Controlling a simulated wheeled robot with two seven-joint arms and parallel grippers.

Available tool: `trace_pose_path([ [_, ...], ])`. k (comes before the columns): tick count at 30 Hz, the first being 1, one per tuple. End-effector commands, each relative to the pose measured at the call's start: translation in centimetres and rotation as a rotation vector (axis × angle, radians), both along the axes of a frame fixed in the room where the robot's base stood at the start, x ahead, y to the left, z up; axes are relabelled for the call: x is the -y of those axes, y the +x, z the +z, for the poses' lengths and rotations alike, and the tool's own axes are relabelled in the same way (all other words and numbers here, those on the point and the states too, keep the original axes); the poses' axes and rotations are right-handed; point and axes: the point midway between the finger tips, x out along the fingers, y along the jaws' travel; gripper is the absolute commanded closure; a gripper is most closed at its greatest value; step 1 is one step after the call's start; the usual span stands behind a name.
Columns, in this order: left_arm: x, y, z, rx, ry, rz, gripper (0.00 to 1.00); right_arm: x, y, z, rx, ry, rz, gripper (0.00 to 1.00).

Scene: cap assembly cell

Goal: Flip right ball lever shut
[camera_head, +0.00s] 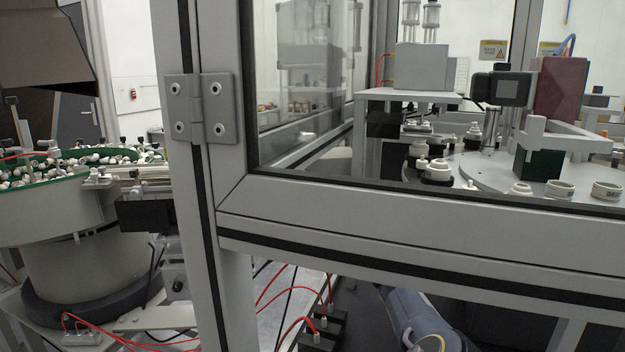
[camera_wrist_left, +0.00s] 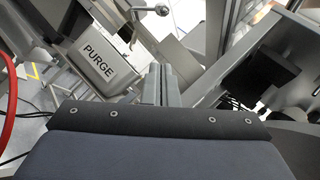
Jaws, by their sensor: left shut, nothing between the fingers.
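In the left wrist view a metal lever with a round ball knob (camera_wrist_left: 162,10) shows at the top, left of centre. It sits above and to the right of a grey box labelled PURGE (camera_wrist_left: 98,62). Whether it is the right ball lever I cannot tell. My left gripper (camera_wrist_left: 164,72) shows in the left wrist view as narrow grey fingers, shut and empty, below the knob and apart from it in the picture. In the head view no ball lever can be made out. My right gripper is not in view.
A framed, glazed enclosure (camera_head: 400,225) with a rotary table (camera_head: 480,172) fills the head view's right. A bowl feeder (camera_head: 55,215) full of small parts stands left. Red hoses run to black blocks (camera_head: 318,340) below. A red hose (camera_wrist_left: 8,100) borders the wrist view's left.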

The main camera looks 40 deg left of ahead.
Motion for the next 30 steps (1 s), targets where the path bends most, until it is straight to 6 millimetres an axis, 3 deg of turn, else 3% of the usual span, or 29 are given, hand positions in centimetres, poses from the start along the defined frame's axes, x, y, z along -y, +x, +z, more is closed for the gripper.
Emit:
trace_pose_path([
  [8,-1.5,0.4,0.7,0.001,-0.001,0.003,1.00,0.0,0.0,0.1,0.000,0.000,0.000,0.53],
  [21,-9.1,3.0,4.5,0.001,0.000,0.002,1.00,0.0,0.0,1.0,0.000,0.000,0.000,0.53],
  [30,-10.9,1.7,6.8,0.001,0.001,0.001,1.00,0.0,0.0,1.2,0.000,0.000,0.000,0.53],
])
